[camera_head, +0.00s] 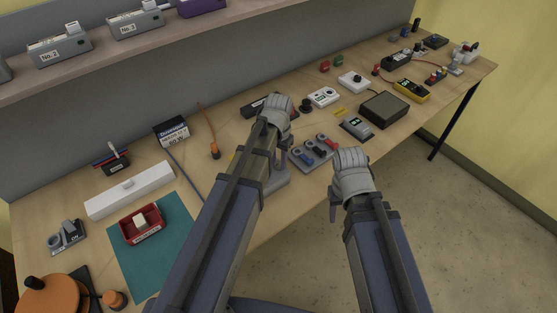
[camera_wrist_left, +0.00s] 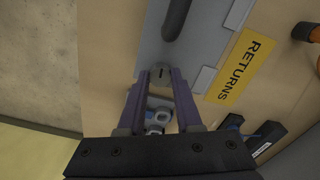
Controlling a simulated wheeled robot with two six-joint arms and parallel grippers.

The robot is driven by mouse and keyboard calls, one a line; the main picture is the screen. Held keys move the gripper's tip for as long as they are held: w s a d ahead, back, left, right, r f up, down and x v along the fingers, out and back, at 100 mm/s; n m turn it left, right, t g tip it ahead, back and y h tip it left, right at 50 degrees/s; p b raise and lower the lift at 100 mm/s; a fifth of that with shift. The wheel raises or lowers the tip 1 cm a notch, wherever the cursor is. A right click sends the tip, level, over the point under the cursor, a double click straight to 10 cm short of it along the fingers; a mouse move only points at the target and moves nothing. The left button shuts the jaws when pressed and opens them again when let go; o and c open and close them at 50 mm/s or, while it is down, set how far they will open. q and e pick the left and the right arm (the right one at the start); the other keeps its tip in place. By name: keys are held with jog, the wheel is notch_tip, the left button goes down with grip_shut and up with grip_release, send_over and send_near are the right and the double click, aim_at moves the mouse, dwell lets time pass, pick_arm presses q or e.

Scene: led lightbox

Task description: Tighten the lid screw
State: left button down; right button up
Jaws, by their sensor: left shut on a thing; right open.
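My left gripper (camera_wrist_left: 160,80) is shut on a round grey screw (camera_wrist_left: 161,75) with a dark slot across its head. The screw sits at the edge of a grey plate (camera_wrist_left: 204,45), which looks like the lid. A dark rounded bar (camera_wrist_left: 177,16) shows on that plate. In the head view, my left arm hides most of the grey piece (camera_head: 277,183) beneath it, and the screw cannot be seen there. My right gripper (camera_head: 333,208) is open, off the table's front edge; its fingers are mostly hidden by its wrist.
A yellow RETURNS label (camera_wrist_left: 240,66) lies beside the plate. A white box (camera_head: 130,190), a red bin (camera_head: 142,225) and a teal mat (camera_head: 180,232) lie left. Meters and boxes fill the right side.

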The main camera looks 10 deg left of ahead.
aim_at(279, 164)
pick_arm(q)
jog(key=shift+m, duration=0.6)
jog(key=c, duration=0.6)
grip_release()
jog(key=shift+r, duration=0.1)
notch_tip(279, 164, up, 8)
jog(key=p, duration=0.8)
jog(key=shift+f, duration=0.2)
